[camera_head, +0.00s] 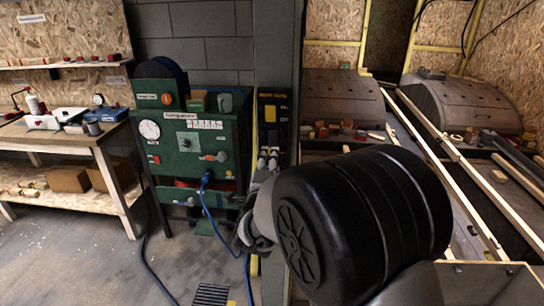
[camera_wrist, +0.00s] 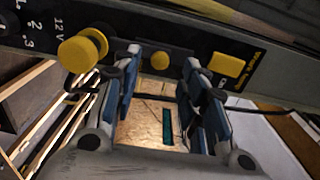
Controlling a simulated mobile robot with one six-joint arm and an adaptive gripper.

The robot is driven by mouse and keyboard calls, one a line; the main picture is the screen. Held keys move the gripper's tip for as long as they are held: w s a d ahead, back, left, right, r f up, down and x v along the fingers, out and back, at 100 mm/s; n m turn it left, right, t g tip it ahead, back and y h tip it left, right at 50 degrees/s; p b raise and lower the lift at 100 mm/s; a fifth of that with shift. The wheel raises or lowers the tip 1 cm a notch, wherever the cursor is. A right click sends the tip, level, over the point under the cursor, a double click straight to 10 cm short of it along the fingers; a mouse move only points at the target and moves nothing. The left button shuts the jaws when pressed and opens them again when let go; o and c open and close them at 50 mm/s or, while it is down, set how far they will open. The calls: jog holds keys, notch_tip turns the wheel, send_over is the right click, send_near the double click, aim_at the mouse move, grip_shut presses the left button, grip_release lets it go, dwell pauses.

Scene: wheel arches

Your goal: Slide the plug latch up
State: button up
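A black panel (camera_head: 283,102) with yellow parts is mounted on the grey post, and it also fills the top of the wrist view (camera_wrist: 120,42). In the wrist view it carries a large yellow knob (camera_wrist: 82,48), a small yellow knob (camera_wrist: 159,60) and a yellow square (camera_wrist: 226,64). I cannot tell which of these, if any, is the plug latch. My gripper (camera_wrist: 160,72) is open, its two blue-and-grey fingers on either side of the small knob. Nothing shows held between them. In the head view my gripper (camera_head: 268,158) is just below the panel, and my arm hides what lies behind it.
A green machine cabinet (camera_head: 205,140) with a gauge and a blue cable (camera_head: 205,190) stands left of the post. A wooden workbench (camera_head: 75,140) is at the far left. Wheel arches (camera_head: 340,100) and long wooden strips (camera_head: 430,150) lie to the right.

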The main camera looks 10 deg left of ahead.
jog(key=shift+w, duration=2.15)
grip_shut()
